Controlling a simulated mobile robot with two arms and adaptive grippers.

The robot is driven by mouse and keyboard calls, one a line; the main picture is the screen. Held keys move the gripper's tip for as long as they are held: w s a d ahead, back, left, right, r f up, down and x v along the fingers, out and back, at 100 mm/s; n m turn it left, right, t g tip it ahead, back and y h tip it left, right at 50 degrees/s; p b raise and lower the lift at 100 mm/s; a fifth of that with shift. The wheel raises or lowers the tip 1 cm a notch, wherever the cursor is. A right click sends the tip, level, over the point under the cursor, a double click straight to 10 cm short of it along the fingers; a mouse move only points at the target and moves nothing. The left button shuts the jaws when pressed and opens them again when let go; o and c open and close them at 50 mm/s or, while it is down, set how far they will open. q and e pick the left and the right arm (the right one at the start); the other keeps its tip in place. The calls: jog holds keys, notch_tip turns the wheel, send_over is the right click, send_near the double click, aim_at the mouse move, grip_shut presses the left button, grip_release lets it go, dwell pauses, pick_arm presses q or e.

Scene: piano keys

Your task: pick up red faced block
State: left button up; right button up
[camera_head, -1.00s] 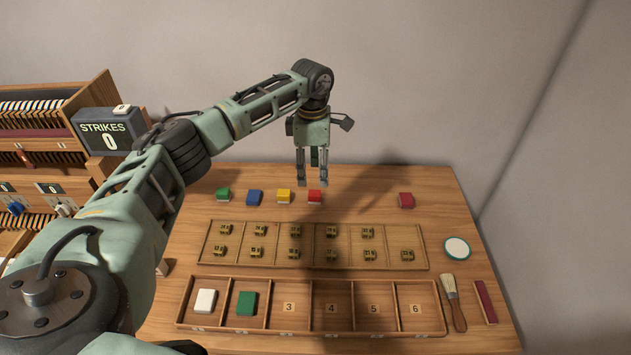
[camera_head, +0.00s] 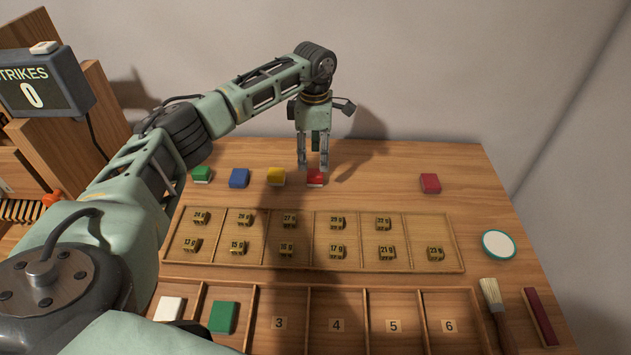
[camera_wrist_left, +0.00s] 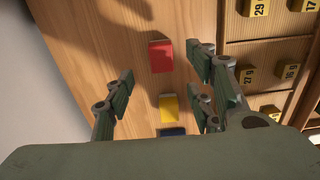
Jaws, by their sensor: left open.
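A red faced block (camera_head: 315,178) lies on the wooden table at the back, at the right end of a row of coloured blocks. My left gripper (camera_head: 313,163) points down just above and behind it, with its fingertips close to the block. In the left wrist view the red block (camera_wrist_left: 161,56) lies ahead, between the lines of the spread fingers of the left gripper (camera_wrist_left: 160,98). The gripper is open and holds nothing. Whether a finger touches the block cannot be told. A second red block (camera_head: 430,183) lies alone farther right. My right gripper is not in view.
Yellow (camera_head: 276,177), blue (camera_head: 239,178) and green (camera_head: 202,175) blocks lie left of the red one. In front are a tray of small brass pieces (camera_head: 316,267) and a numbered tray (camera_head: 366,292). A brush (camera_head: 497,305) and round white disc (camera_head: 498,244) lie right.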

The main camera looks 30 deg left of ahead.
aim_at(315, 172)
pick_arm(q)
jog(key=shift+s+d+f+b, duration=0.1)
jog(key=shift+s+f+b, duration=0.1)
jog(key=shift+f+b, duration=0.6)
notch_tip(315, 172, down, 6)
jog(key=b, duration=0.3)
jog(key=shift+w+r, duration=0.1)
jog(key=shift+w, duration=0.05)
jog(key=shift+r, duration=0.1)
jog(key=shift+c, duration=0.3)
jog(key=c, duration=1)
